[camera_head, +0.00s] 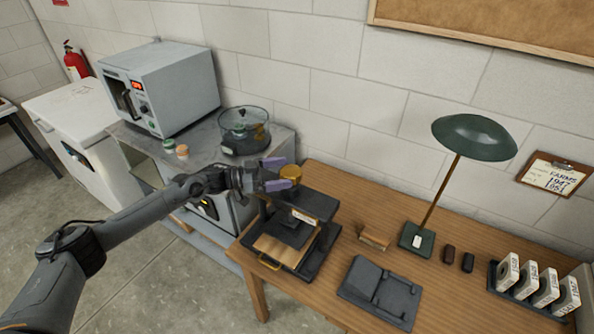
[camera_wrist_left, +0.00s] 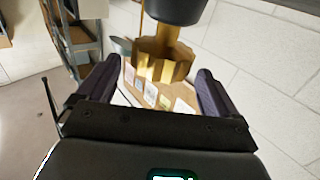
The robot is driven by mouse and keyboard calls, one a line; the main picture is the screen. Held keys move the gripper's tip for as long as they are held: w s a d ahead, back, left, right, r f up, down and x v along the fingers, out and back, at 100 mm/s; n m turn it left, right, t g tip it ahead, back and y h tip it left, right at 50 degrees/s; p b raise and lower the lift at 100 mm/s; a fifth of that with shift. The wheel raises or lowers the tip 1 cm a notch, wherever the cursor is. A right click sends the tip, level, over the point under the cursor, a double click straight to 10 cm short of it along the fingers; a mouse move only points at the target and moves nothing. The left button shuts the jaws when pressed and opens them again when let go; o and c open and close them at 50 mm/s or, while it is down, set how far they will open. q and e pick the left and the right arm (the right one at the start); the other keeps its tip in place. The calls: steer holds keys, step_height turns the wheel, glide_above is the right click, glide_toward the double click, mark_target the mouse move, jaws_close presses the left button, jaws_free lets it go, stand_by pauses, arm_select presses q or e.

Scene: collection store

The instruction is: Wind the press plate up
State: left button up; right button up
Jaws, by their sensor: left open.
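The press (camera_head: 318,207) stands on the wooden table, a dark frame with a pale wooden board (camera_head: 283,249) at its front. A round brass knob (camera_head: 290,172) sits on top of it. My left gripper (camera_head: 278,173) is open at the knob, with one purple finger on either side of it. In the left wrist view the scalloped brass knob (camera_wrist_left: 163,62) shows between the two spread fingers, with gaps at both sides. How far the fingers reach around it is hard to tell. The press plate's height is partly hidden under the frame. My right gripper is not in view.
A green lamp (camera_head: 474,138) stands behind a dark folder-like block (camera_head: 380,291) on the table. A rack of white-labelled items (camera_head: 533,284) is at the right. A glass-lidded pot (camera_head: 244,130) and an oven (camera_head: 160,86) stand on the left bench.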

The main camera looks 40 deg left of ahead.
mark_target(297, 170)
arm_select(q)
steer(key=shift+x, duration=2.6)
